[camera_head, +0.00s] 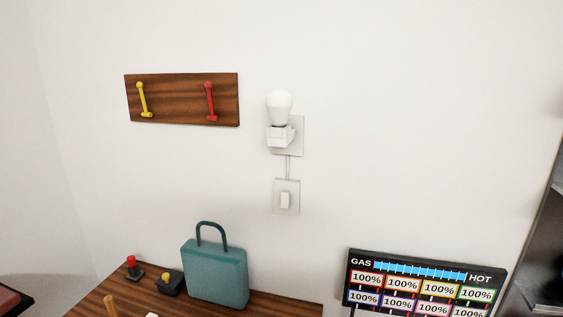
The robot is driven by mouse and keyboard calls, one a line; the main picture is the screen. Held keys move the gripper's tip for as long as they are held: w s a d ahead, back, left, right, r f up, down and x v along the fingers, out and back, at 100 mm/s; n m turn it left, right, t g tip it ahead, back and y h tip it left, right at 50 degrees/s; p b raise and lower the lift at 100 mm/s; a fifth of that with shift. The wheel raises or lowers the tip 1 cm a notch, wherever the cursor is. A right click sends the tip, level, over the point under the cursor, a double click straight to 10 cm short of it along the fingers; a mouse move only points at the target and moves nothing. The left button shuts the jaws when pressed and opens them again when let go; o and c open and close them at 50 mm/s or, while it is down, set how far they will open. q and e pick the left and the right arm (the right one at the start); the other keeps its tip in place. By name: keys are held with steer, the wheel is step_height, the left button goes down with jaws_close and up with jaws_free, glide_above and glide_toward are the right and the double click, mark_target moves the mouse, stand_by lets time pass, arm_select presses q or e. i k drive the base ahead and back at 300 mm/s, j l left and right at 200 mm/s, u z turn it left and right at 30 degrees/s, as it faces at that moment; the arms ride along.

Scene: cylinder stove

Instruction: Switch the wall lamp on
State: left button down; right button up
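The wall lamp (279,108) is a white bulb in a white socket on a wall plate. The bulb looks white and I cannot tell from it whether it is lit. A cable runs down from it to a light switch (285,199), a white rocker on a pale plate on the wall just below. Neither of my grippers shows in the head view, so nothing covers the lamp or the switch.
A teal case (215,272) with a handle stands on a wooden table (290,304) below the switch. Red (132,264) and yellow (167,277) knobbed devices are left of it. A wooden board (182,98) with two levers hangs upper left. A gauge panel (424,285) stands lower right.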

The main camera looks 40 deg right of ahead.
mark_target(285, 196)
steer(key=j+z, duration=0.15)
steer(key=z, duration=0.35)
steer(key=j+z, duration=0.15)
steer(key=z, duration=0.35)
steer(key=j+z, duration=0.2)
steer(key=z, duration=0.3)
